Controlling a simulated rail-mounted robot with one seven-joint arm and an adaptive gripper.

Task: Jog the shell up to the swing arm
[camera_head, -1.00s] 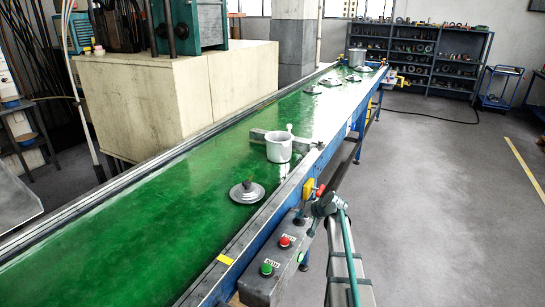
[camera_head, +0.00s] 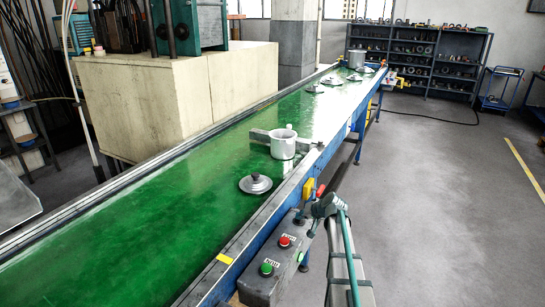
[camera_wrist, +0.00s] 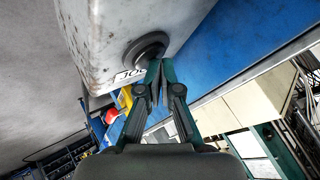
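The swing arm is a grey bar (camera_head: 262,135) lying across the belt just behind the pot. The pot overlaps it in view, so I cannot tell whether they touch. My gripper (camera_head: 313,228) is at the far end of the control box (camera_head: 262,287).
A lid (camera_head: 255,184) lies on the belt nearer than the pot. More lids (camera_head: 315,88) and another pot (camera_head: 356,58) are farther along. The box also has a green button (camera_head: 267,268) and a red button (camera_head: 285,241).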

